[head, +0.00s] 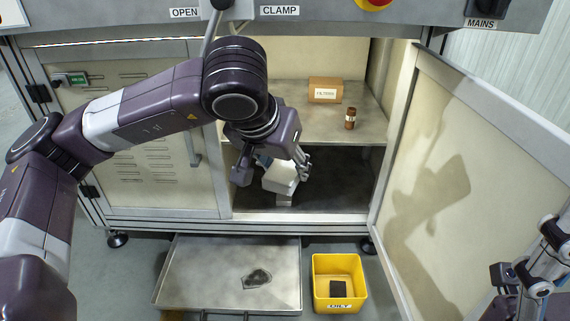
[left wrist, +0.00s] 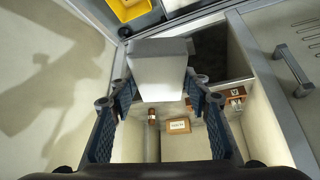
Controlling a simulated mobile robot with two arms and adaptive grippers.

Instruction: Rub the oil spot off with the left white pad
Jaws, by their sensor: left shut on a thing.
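My left gripper (head: 277,160) is inside the open cabinet, shut on a white pad (head: 281,178). In the left wrist view the pale block-like pad (left wrist: 160,72) sits between the two fingers of the left gripper (left wrist: 160,95). A smaller pale piece (head: 284,200) shows just below the pad, near the dark cabinet floor; whether it is part of the pad I cannot tell. A dark spot with an irregular outline (head: 257,279) lies on the metal tray (head: 200,270), below and apart from the pad. My right gripper (head: 530,278) is at the lower right edge, partly cut off; its jaw state is unclear.
A yellow bin (head: 354,266) marked OILY stands right of the tray with a dark piece inside. The cabinet shelf (head: 315,125) holds a FILTERS box (head: 325,90) and a brown bottle (head: 350,118). The open door (head: 470,170) bounds the right side.

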